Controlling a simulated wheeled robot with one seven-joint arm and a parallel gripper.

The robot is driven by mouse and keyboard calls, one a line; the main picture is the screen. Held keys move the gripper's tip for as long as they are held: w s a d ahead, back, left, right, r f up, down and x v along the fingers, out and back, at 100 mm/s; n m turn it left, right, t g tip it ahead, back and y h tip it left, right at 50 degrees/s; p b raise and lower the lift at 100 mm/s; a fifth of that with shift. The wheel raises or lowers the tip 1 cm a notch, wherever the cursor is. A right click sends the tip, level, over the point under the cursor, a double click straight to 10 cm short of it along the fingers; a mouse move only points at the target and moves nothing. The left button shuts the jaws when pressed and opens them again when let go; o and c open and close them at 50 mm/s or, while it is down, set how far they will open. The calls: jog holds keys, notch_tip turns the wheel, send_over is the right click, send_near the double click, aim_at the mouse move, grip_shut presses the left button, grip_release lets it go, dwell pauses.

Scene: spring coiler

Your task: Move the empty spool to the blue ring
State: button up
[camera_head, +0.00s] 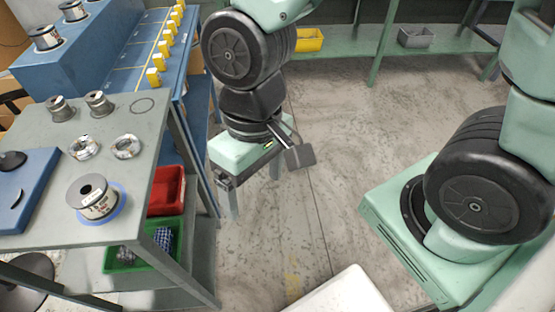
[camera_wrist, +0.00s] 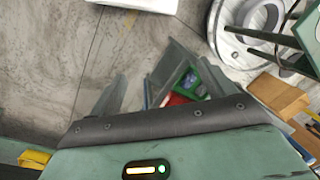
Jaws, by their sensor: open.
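Two grey spools with narrow bare waists, which look empty, stand upright at the back of the grey table: the left one (camera_head: 60,108) and the right one (camera_head: 98,103). A labelled spool (camera_head: 92,193) stands near the table's front on the blue ring (camera_head: 120,204), which shows around its base. I cannot tell how much wire it carries. My gripper (camera_head: 253,192) is open and empty, pointing down to the right of the table, away from the spools. In the wrist view my gripper's fingers (camera_wrist: 172,92) are apart, over floor and the red and green bins.
Two flat wire coils (camera_head: 126,146) and a dark outlined circle (camera_head: 144,104) are on the tabletop. A blue tray (camera_head: 30,170) lies at its left. Red (camera_head: 165,190) and green bins (camera_head: 165,235) sit below. A blue stand (camera_head: 120,45) with yellow blocks is behind. Floor (camera_head: 300,215) is clear.

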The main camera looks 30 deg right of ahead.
jog(key=d+r+n, duration=0.1)
jog(key=s+d+r+n, duration=0.1)
jog(key=r, duration=0.1)
jog(key=d+r+n+t, duration=0.1)
jog(key=shift+s+r+h, duration=0.25)
jog(key=shift+s+h, duration=0.05)
jog(key=shift+r, duration=0.1)
notch_tip(320, 180, up, 3)
jog(key=p, duration=0.3)
